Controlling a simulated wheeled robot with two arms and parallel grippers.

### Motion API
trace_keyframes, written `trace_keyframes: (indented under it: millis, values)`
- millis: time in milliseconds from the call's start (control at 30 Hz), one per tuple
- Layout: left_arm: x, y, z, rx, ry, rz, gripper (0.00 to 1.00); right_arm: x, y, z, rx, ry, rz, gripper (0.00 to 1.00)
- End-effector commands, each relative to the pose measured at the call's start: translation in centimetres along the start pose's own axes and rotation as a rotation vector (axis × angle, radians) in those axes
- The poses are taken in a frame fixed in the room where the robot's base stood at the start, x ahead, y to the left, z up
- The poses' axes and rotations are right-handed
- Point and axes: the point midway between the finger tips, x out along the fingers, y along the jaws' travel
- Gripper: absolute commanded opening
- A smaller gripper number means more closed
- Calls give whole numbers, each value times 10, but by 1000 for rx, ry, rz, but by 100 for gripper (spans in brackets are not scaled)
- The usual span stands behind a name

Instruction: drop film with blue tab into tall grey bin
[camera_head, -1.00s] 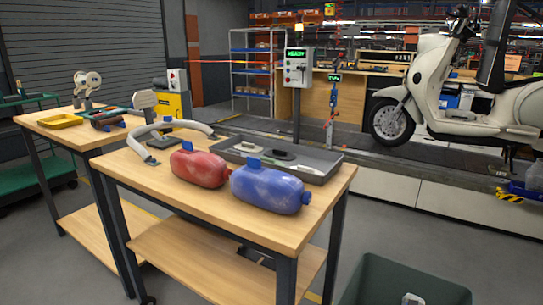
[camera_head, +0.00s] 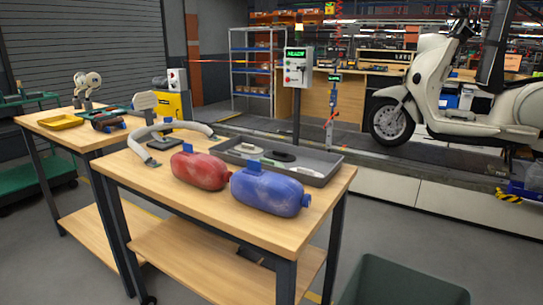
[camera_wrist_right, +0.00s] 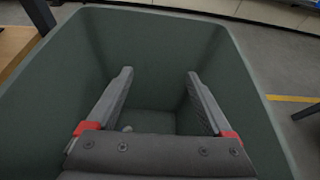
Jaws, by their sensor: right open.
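My right gripper (camera_wrist_right: 158,95) is open in the right wrist view, its fingers apart over the inside of a tall grey-green bin (camera_wrist_right: 268,120). Nothing shows between the fingertips. A small pale spot (camera_wrist_right: 127,128) shows low in the bin, mostly hidden by the gripper; I cannot tell what it is. The bin's rim also shows in the head view (camera_head: 405,272), at the bottom right. On the table, a red tank (camera_head: 200,171) and a blue tank (camera_head: 268,192) each carry a blue tab. My left gripper is out of view.
The wooden table (camera_head: 230,225) also bears a grey tray (camera_head: 318,177) with small white and black parts. A second table (camera_head: 60,133) stands left. A control post (camera_head: 297,72) and a cream scooter (camera_head: 430,80) on the conveyor are behind.

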Motion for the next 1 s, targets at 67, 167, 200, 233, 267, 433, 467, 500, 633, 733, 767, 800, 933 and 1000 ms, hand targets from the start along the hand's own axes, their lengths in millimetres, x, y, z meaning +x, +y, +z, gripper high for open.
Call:
trace_keyframes:
  millis: [67,167,200,233,267,433,467,500,633,733,767,800,933,1000]
  values:
    - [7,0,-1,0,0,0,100,-19,0,2,-3,1,2,85]
    - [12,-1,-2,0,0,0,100,-40,0,1,-5,1,3,85]
    - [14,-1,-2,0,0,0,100,-49,1,2,-3,0,3,85]
    - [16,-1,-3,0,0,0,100,-56,0,3,-3,-1,2,85]
    - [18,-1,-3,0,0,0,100,-62,0,3,-3,-1,2,85]
    - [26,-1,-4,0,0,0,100,-96,1,2,-2,-1,4,85]
    - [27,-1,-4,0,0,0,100,-101,2,2,-2,-1,5,85]
    - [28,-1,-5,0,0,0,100,-106,0,2,-1,1,2,85]
    - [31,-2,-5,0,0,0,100,-120,0,1,-1,1,1,85]
    - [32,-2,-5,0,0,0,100,-126,1,0,-1,1,2,85]
    - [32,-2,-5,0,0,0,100,-126,1,0,-1,0,2,85]
    - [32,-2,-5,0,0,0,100,-127,1,0,0,0,1,85]
    - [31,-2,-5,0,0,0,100,-127,0,0,0,0,0,85]
    - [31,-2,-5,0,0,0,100,-127,1,0,2,0,2,85]
